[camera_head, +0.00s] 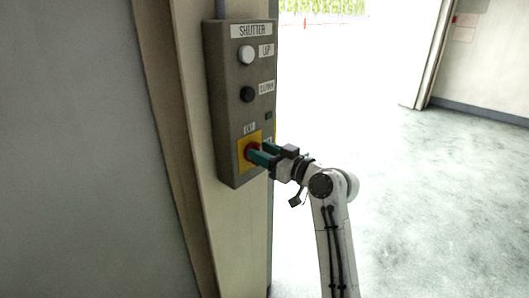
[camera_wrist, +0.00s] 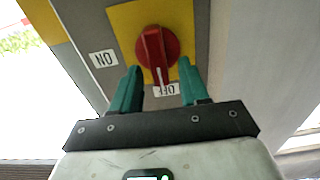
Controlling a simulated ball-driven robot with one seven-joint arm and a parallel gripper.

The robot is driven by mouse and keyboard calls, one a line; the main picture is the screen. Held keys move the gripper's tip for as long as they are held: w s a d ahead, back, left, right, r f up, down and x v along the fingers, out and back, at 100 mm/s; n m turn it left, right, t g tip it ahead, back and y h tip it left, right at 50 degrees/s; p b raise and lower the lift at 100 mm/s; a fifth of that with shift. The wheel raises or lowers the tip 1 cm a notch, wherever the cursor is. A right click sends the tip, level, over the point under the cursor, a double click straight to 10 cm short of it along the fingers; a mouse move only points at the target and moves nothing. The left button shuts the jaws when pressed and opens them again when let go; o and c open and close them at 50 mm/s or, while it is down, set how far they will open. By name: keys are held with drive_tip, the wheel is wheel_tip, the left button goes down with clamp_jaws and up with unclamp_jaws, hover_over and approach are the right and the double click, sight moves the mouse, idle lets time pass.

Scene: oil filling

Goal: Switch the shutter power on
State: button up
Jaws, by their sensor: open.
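The shutter control box (camera_head: 224,100) is a grey panel on a post. Near its bottom is a yellow plate (camera_head: 241,165) with a red rotary knob (camera_head: 252,148). In the wrist view the knob (camera_wrist: 157,47) has a white pointer line towards the OFF label (camera_wrist: 166,90); the ON label (camera_wrist: 103,58) is to the left. My gripper (camera_head: 261,153) is at the knob, its green fingers open. In the wrist view my gripper (camera_wrist: 160,70) has one fingertip on each side of the knob's lower part, with gaps visible; contact cannot be told.
Above the knob are a white UP button (camera_head: 246,55), a black button (camera_head: 247,94) and a small dark green square (camera_head: 268,115). The post (camera_head: 195,120) carries the box. A bright doorway and open floor (camera_head: 420,190) lie to the right.

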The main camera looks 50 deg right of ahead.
drive_tip(key=shift+c, duration=0.3)
clamp_jaws()
drive_tip(key=shift+d+f+m+p, duration=0.3)
drive_tip(key=shift+m+p, duration=1.35)
drive_tip(key=shift+m, duration=1.35)
drive_tip(key=shift+d+f+m+p, duration=0.2)
drive_tip(key=shift+m+p, duration=1.5)
drive_tip(key=shift+m, duration=1.3)
drive_tip(key=shift+d+f+m+p, duration=0.3)
drive_tip(key=shift+m+p, duration=1.35)
drive_tip(key=shift+m, duration=1.35)
